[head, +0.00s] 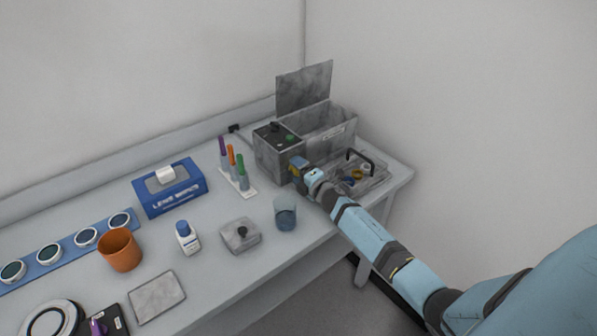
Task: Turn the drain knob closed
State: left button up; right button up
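A grey tank unit (318,129) with a raised lid (304,86) stands at the back right of the bench. Its control box (273,155) has dark controls and a green button (290,137) on top. My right arm reaches in from the lower right. My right gripper (298,167) is at the lower right of the control box's front, touching or very close to it. I cannot see a drain knob; the gripper and wrist cover that area. The fingers are too small and hidden to tell open from shut. My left gripper is out of view.
A tray with a black handle (361,156) is right of my wrist. A glass beaker (285,215) and a grey lidded box (240,236) stand in front. A rack of coloured pens (238,182) and a blue wipes box (170,188) are left. Bench space between them is narrow.

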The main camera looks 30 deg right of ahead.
jog(key=s, duration=0.9)
jog(key=s+d+b, duration=0.1)
jog(key=s, duration=0.3)
jog(key=shift+s+r, duration=0.1)
jog(key=shift+s, duration=0.3)
